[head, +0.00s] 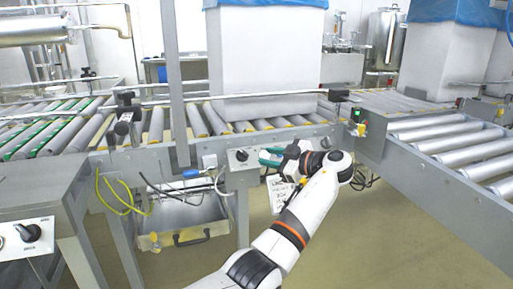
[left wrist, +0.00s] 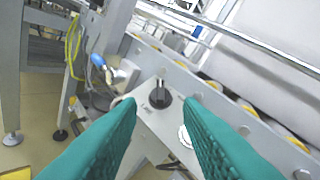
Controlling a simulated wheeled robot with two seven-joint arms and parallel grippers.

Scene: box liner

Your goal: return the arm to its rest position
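My left arm (head: 308,205) is stretched forward from the bottom of the head view towards the conveyor frame. Its left gripper (head: 266,158) has green fingers that point left at a grey control box. In the left wrist view the two green fingers of the left gripper (left wrist: 160,106) are apart with nothing held between them. A black rotary knob (left wrist: 160,94) on the grey control box shows beyond the gap between the fingertips; the knob also shows in the head view (head: 242,155). Whether the fingers touch the box cannot be told. My right gripper is not in view.
A roller conveyor (head: 270,123) with a large white box (head: 265,55) runs across ahead. Another roller conveyor (head: 455,145) lies at the right. A metal tray (head: 185,220) hangs below, left of my arm. A panel with a black knob (head: 27,232) stands at the lower left.

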